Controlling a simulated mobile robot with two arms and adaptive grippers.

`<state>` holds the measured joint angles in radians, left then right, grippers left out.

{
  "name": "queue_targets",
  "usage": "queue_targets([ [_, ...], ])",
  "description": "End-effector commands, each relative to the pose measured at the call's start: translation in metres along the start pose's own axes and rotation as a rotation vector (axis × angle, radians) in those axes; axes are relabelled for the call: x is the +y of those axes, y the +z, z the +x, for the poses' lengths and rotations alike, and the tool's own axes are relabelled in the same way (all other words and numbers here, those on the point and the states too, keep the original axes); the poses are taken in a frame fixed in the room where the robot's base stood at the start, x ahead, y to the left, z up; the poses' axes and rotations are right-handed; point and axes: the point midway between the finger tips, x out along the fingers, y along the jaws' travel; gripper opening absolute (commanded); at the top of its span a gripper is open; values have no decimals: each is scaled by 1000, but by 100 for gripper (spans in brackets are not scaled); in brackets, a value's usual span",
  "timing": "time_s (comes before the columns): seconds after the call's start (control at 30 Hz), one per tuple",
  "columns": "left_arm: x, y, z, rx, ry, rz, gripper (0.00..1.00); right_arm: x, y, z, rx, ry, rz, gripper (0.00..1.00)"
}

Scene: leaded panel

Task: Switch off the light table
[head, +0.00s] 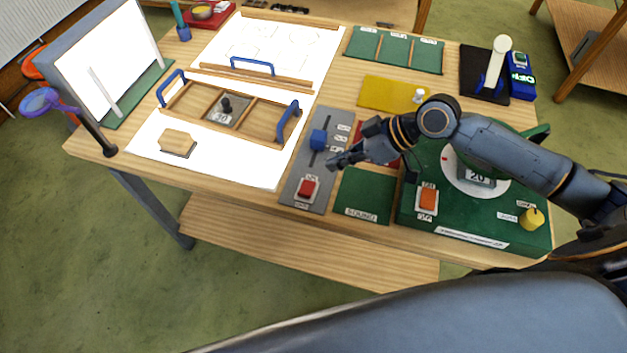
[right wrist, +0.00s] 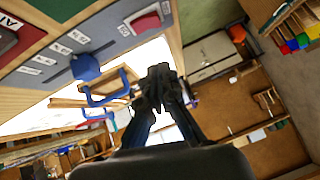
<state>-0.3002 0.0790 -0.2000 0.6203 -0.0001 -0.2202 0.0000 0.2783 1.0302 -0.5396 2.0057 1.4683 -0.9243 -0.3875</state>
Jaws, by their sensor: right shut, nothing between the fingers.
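A grey control panel (head: 298,196) lies in the middle of the table, with a red rocker switch (head: 306,188) at its near end and a blue slider knob (head: 318,138) farther back. To its left is a bright white surface (head: 250,176), looking lit. My right gripper (head: 335,163) is shut and empty, above the panel's right edge between the knob and the switch. In the right wrist view, the gripper (right wrist: 158,76) has its fingers together, with the red switch (right wrist: 146,22) and blue knob (right wrist: 85,67) apart from it. The switch's lettering is too small to read. My left gripper is out of view.
A wooden frame with blue handles (head: 288,120) lies on the white surface, beside a wooden block (head: 178,141). A green mat (head: 365,196) and a green turntable base (head: 470,220) lie right of the panel. An upright white panel (head: 105,60) stands at left.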

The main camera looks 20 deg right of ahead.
Motion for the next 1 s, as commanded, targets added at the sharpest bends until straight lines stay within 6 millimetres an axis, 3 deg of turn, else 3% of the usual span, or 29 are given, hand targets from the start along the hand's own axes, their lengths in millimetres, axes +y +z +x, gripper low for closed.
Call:
queue_targets([
  [0.33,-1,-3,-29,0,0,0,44,-2,-4,72,1,-3,2,0],
  [0.4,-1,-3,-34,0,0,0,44,-2,9,79,-4,-2,5,0],
  [0.63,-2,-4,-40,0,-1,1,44,-1,25,95,-1,0,2,0],
  [1.0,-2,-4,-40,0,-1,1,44,0,29,98,-1,0,0,0],
])
